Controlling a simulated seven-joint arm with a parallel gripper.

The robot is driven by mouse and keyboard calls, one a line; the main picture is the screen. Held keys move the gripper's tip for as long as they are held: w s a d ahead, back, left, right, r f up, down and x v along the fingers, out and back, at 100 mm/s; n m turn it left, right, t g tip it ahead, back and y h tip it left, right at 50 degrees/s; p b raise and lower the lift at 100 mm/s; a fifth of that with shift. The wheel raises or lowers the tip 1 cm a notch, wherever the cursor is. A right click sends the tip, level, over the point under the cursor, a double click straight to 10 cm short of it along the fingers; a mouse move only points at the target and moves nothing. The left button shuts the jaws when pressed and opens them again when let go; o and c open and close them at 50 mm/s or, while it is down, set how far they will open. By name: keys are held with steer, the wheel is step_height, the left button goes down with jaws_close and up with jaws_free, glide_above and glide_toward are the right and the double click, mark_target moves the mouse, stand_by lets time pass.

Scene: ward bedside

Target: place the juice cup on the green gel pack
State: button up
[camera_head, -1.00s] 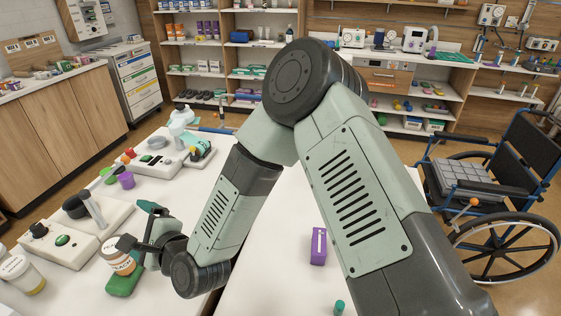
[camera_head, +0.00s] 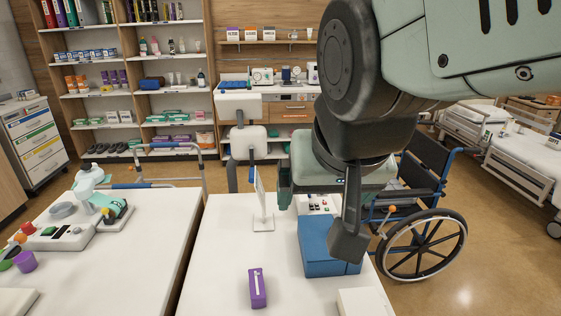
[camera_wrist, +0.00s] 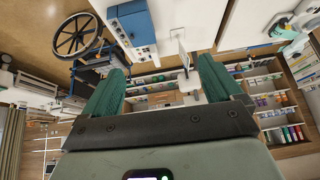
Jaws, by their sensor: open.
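Neither the juice cup nor the green gel pack shows in the current views, so their present state is hidden from me. My gripper shows in the wrist view (camera_wrist: 160,78) with its two green ribbed fingers wide apart and nothing between them. In the head view, my arm hangs from the upper right and largely hides the gripper; a dark green finger (camera_head: 285,188) shows above the far part of the right table, near the white upright panel and the blue box.
The right white table (camera_head: 215,270) holds a purple box (camera_head: 257,288), a blue box (camera_head: 314,246) and a white upright panel (camera_head: 261,198). The left table (camera_head: 130,255) holds devices and a purple cup (camera_head: 25,261). A wheelchair (camera_head: 425,230) stands at right.

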steer(key=s+d, duration=0.3)
steer(key=s, duration=0.3)
steer(key=shift+s+r+n+g, duration=0.2)
steer(key=shift+r+n+g, duration=0.1)
steer(key=shift+r+g, duration=0.1)
steer(key=shift+d, duration=0.1)
stand_by(0.5)
